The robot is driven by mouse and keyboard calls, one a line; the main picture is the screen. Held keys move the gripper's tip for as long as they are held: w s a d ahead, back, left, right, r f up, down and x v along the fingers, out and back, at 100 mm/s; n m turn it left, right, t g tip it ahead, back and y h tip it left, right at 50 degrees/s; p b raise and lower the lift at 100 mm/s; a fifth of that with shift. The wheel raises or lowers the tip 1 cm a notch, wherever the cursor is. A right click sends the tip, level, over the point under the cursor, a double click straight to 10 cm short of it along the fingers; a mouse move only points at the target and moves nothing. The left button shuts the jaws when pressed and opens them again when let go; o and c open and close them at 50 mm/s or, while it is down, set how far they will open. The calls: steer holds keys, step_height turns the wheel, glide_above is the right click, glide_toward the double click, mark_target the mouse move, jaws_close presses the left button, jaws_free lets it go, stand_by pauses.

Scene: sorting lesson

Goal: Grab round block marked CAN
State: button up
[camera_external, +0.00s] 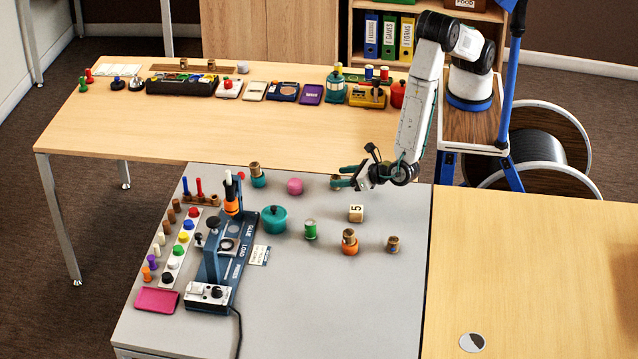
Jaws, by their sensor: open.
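No lettering CAN is legible, so I cannot tell which piece is the round block marked CAN. My gripper (342,178) is open and points left above the back of the grey table, right of the pink piece. Nothing shows between its fingers.
A teal lidded pot (273,219) stands left of the green cylinder, beside a blue press-like device (222,248). A teal-based piece (258,176) stands behind. The grey table's front right is clear.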

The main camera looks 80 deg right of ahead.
mark_target(336, 177)
steer(key=x, duration=0.5)
steer(key=shift+s+d+f, duration=0.15)
steer(key=shift+d, duration=0.05)
steer(key=c, duration=1.1)
steer(key=shift+o, duration=0.2)
